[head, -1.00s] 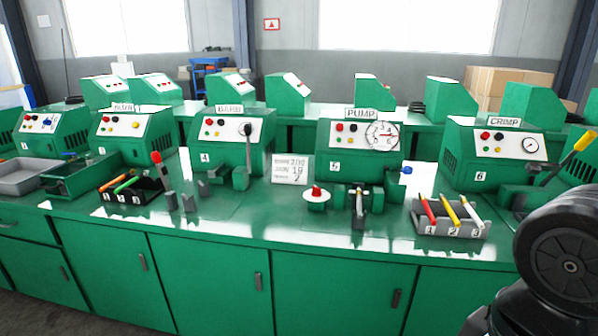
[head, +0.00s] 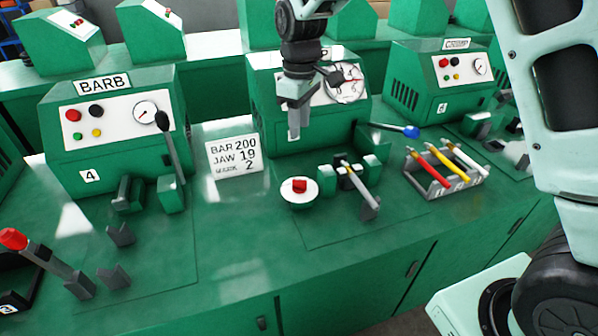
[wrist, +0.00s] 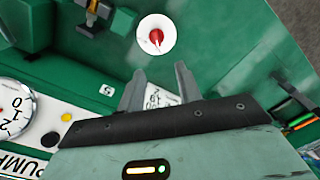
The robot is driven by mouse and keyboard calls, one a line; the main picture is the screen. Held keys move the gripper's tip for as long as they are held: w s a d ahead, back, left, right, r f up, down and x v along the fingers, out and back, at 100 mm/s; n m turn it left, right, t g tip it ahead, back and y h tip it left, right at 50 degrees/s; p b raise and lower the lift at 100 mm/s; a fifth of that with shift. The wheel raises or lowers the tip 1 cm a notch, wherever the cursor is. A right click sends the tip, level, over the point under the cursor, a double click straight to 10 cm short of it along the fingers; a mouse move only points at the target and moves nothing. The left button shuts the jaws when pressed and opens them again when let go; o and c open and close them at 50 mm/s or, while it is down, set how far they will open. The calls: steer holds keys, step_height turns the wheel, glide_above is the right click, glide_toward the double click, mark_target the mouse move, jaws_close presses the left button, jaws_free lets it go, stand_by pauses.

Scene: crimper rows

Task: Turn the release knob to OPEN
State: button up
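A red knob (head: 299,185) sits on a round white disc (head: 290,197) on the green bench, in front of the PUMP machine (head: 285,75). In the wrist view the red knob (wrist: 156,36) has a pointer shape on its white disc (wrist: 146,22); no OPEN mark is readable. My gripper (head: 293,135) hangs in front of the PUMP machine, above and behind the knob in the head view, apart from it. The wrist view shows my gripper (wrist: 157,75) with its fingers spread and nothing between them; the knob lies beyond the tips. My arm covers part of the PUMP label.
A white card (head: 234,157) reading BAR 200, JAW 19 stands left of the knob. A crimping fixture (head: 355,180) and a blue-tipped lever (head: 410,131) are to its right. Bench front is clear near the knob.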

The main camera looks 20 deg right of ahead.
mark_target(300, 180)
steer(key=f+p, duration=0.1)
steer(key=f, duration=1)
steer(key=w+f+p, duration=0.1)
steer(key=f, duration=0.5)
steer(key=shift+d+f+p, duration=0.15)
steer(key=shift+f+p, duration=0.1)
steer(key=shift+p, duration=0.1)
steer(key=shift+s, duration=0.1)
jaws_close()
